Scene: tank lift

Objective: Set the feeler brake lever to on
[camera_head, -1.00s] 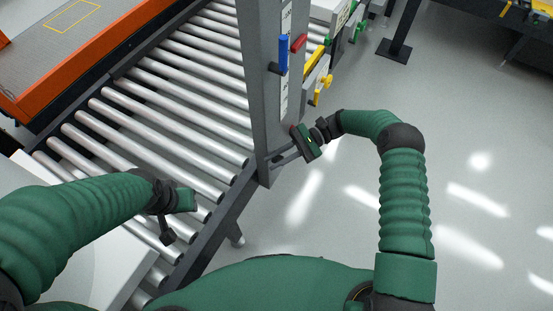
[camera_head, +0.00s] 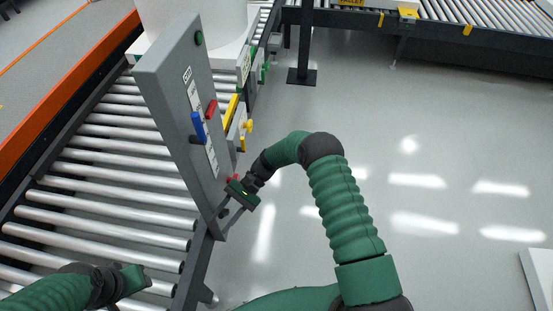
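A grey upright control panel (camera_head: 165,95) stands beside the roller conveyor. It has a blue lever (camera_head: 199,128) and a red lever (camera_head: 211,110), with white labels too small to read; I cannot tell which is the feeler brake lever. A small red part (camera_head: 233,177) shows lower down, just behind my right gripper. My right gripper (camera_head: 229,215) is at the panel's lower right edge, below both levers; whether it touches anything is unclear, and its finger gap cannot be made out. My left gripper (camera_head: 143,278) is over the conveyor at the lower left, away from the panel.
The roller conveyor (camera_head: 95,225) fills the left side. Another conveyor (camera_head: 450,35) runs across the back.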

